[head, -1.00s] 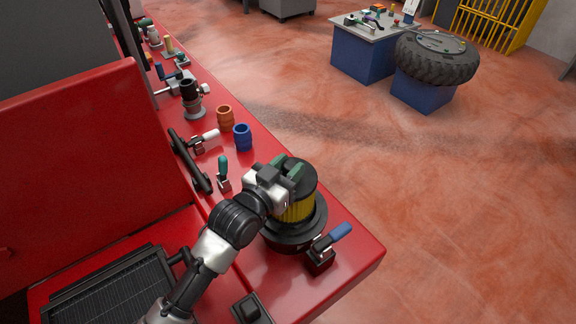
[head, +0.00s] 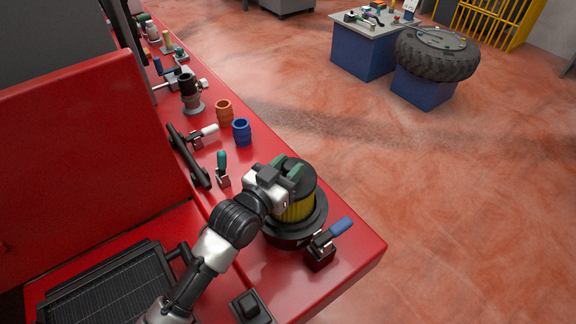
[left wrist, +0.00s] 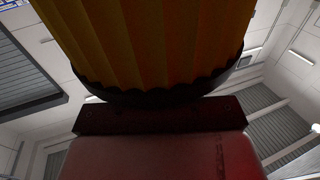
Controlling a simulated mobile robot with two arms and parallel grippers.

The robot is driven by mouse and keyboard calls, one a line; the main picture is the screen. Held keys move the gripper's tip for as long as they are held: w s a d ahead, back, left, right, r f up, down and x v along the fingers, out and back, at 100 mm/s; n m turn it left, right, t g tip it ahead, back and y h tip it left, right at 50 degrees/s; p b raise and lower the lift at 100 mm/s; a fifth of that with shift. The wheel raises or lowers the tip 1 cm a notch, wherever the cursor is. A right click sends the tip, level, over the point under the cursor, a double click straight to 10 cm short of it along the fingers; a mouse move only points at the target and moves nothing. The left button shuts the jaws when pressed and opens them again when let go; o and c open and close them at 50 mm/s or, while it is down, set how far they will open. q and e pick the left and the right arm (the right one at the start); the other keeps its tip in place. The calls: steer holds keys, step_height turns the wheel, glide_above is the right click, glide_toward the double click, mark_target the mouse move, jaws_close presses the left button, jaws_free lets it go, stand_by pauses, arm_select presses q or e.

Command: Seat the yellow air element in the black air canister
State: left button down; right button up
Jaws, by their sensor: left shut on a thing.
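The yellow air element (head: 297,211) has yellow pleats and a dark top. It stands roughly upright in the mouth of the round black air canister (head: 284,241) on the red bench; its lower part is hidden inside the rim. I cannot tell whether its bottom touches the canister floor. My left gripper (head: 288,176) is shut on the upper part of the element from the left. In the left wrist view, the element's pleats (left wrist: 150,40) and dark scalloped end fill the upper middle. My right gripper is not in view.
A clamp with a blue handle (head: 331,232) stands right beside the canister. A green-handled clamp (head: 222,170), a blue cup (head: 242,132) and an orange cup (head: 223,113) stand farther back. The bench edge drops to open floor on the right.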

arm_select(q)
steer(key=shift+f+b, duration=1)
steer(key=shift+f, duration=0.45)
steer(key=shift+r, duration=0.15)
steer(key=shift+r+p, duration=2.55)
steer(key=shift+p, duration=0.05)
steer(key=shift+f+b, duration=1.9)
steer(key=shift+f, duration=0.85)
steer(key=shift+r, duration=0.2)
